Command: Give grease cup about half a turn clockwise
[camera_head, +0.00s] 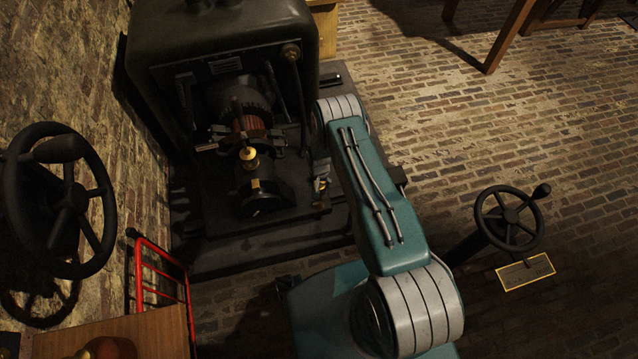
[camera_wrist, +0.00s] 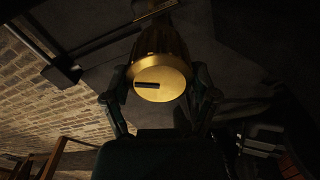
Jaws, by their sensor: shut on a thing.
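The brass grease cup (camera_wrist: 162,62) fills the upper middle of the wrist view, its round end facing the camera. A short dark mark (camera_wrist: 147,84) on that end lies almost level, left of centre. My gripper (camera_wrist: 160,78) has one finger on each side of the cup and is shut on it. The exact contact at the fingertips is dim. In the head view my teal arm reaches toward the dark machine, and my gripper cannot be made out clearly there.
The dark machine (camera_head: 262,222) stands against the brick wall, with a small brass fitting (camera_head: 249,155) on it. A black handwheel (camera_head: 60,195) is at the left, a red rack (camera_head: 160,275) below it. Another handwheel (camera_head: 510,218) stands at the right. The brick floor (camera_head: 480,130) beyond is open.

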